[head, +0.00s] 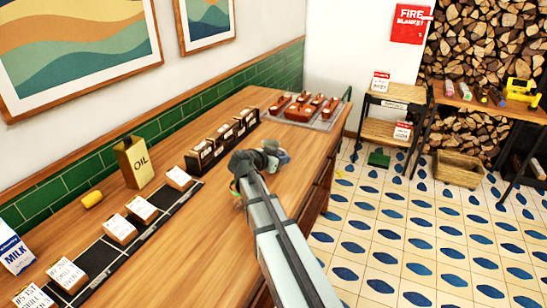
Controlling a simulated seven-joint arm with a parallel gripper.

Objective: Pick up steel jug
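My arm reaches in from the bottom of the head view, over the right edge of the wooden counter (208,238). My gripper (272,156) is at its far end, low over the counter near the dark box row. The arm's wrist hides most of the gripper, and its fingers cannot be made out. A small grey-blue shape shows just right of the wrist; I cannot tell whether it is part of the gripper or the steel jug. No steel jug can be clearly made out elsewhere.
A gold oil can (136,163), yellow cylinder (92,199) and milk carton (14,250) stand along the wall side. Dark boxes (222,139) and a tray (325,122) of reddish-brown items are farther back. A black strip holds several labelled blocks. The tiled floor at right is mostly clear.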

